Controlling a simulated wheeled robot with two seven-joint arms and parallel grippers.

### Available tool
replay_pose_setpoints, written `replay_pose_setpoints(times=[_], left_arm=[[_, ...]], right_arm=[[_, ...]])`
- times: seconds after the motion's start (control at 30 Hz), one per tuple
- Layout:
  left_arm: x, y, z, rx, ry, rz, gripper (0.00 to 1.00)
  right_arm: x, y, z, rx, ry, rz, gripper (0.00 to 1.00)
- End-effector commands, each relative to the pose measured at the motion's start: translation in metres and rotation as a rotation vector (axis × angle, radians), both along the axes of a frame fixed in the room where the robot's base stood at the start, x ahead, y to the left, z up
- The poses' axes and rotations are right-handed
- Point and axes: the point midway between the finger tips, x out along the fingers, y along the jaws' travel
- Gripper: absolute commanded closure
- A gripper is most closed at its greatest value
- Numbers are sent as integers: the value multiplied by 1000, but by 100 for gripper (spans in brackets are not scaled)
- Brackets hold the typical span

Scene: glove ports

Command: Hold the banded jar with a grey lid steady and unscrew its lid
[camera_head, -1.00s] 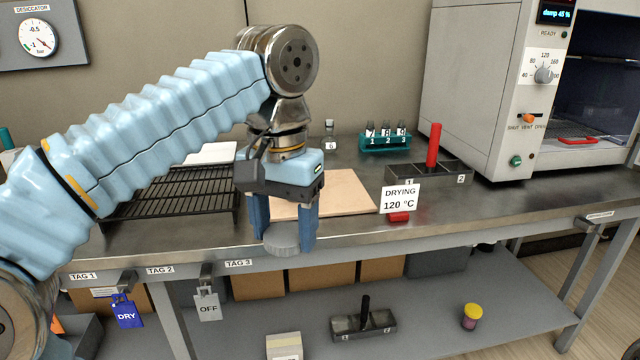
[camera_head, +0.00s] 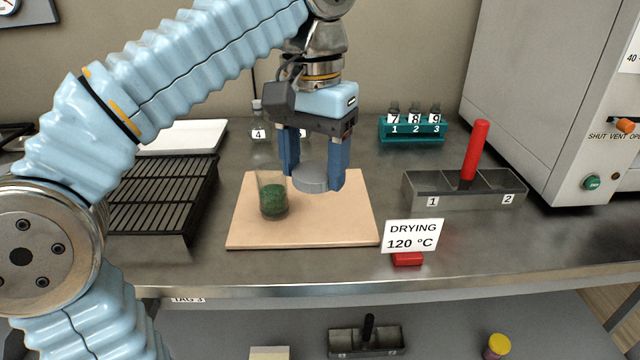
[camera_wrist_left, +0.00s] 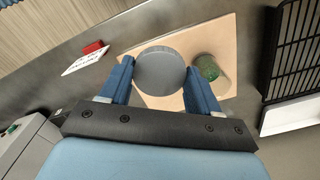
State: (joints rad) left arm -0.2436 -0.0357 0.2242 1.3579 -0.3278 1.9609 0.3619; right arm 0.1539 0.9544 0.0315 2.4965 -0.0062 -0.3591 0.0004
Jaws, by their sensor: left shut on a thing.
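My left gripper (camera_head: 312,182) is shut on a grey round lid (camera_head: 311,178), with one blue finger on each side. The lid is also between the fingers in the left wrist view (camera_wrist_left: 160,70). No jar shows under the lid. An open clear glass jar (camera_head: 272,197) with green contents stands upright on the pale board (camera_head: 340,225), just left of the held lid in the head view. I cannot make out a band on it. It also shows in the left wrist view (camera_wrist_left: 207,68), beside the finger. My right gripper is not in view.
A black rack (camera_head: 150,205) and white tray (camera_head: 185,136) lie left. Small numbered vials stand behind, some in a teal rack (camera_head: 411,130).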

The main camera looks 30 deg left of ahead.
Motion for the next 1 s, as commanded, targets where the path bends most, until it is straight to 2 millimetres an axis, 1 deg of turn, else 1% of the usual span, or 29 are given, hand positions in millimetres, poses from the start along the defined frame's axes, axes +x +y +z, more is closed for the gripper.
replay_pose_setpoints(times=[0.03, 0.1, 0.23, 0.3, 0.4, 0.57, 0.67, 0.73, 0.8, 0.9, 1.0], left_arm=[[12, 6, -6, 1, 4, 4, 74], [31, 15, -15, 2, 5, 4, 74], [63, 30, -31, 1, 5, 3, 74], [73, 36, -46, 1, 5, 3, 74], [84, 41, -61, 1, 4, 2, 74], [93, 45, -72, 1, 1, 0, 74], [101, 48, -83, 1, 5, 2, 74], [108, 53, -94, 2, 5, 2, 74], [107, 52, -107, 1, 4, 0, 74], [107, 51, -118, 1, 2, 0, 74], [107, 51, -121, 1, 1, 1, 74]], right_arm=[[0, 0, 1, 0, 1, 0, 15], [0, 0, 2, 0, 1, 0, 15], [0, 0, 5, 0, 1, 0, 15], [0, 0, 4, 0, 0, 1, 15], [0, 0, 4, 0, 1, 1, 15], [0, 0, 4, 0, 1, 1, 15], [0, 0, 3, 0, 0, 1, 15], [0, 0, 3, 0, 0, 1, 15], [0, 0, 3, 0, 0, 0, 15], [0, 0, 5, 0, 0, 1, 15], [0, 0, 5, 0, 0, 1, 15]])
